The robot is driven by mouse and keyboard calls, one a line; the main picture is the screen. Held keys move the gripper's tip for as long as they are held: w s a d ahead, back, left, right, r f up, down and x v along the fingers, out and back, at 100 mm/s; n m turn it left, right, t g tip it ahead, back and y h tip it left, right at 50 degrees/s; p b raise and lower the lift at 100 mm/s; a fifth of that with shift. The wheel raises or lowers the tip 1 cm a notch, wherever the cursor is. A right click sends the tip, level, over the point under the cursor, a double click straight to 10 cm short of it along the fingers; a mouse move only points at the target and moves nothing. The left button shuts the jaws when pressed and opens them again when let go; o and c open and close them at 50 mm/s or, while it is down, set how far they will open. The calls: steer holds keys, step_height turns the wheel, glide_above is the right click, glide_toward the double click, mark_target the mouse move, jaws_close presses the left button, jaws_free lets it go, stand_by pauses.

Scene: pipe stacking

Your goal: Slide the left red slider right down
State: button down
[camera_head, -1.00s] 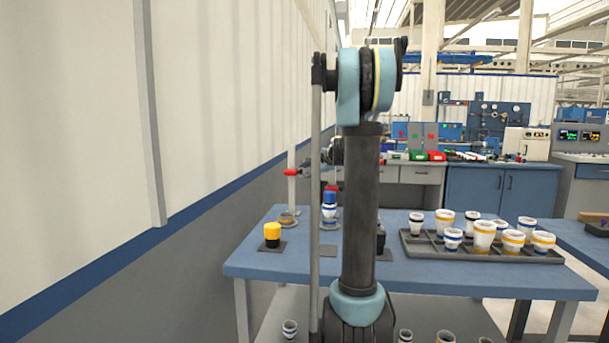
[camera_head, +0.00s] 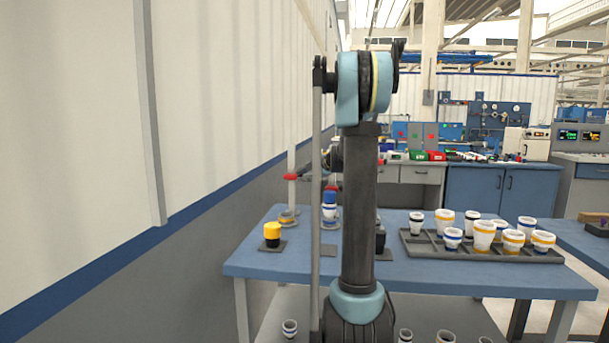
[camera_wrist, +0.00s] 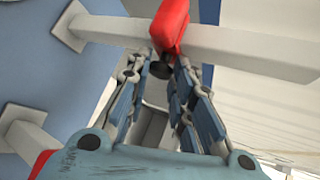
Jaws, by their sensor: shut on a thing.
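The left red slider (camera_head: 290,177) is on a thin white upright post (camera_head: 292,195) behind the table's back left part. My gripper (camera_head: 303,176) reaches it from the right. In the wrist view, my gripper (camera_wrist: 163,68) is shut on a dark knob below the slider's red body (camera_wrist: 171,24), which sits against the pale post (camera_wrist: 235,48). Another red slider (camera_head: 331,188) shows above the blue-topped stack, partly hidden by my arm. A red part also shows at the lower left of the wrist view (camera_wrist: 41,164).
A wall (camera_head: 230,100) stands close on the left. My arm hides the table's middle.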

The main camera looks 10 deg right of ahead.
step_height(320, 180, down, 6)
steer(key=shift+s+r, duration=0.15)
steer(key=shift+r, duration=0.05)
steer(key=c, duration=1.7)
jaws_free()
steer(key=shift+f, duration=0.1)
steer(key=v, duration=1.2)
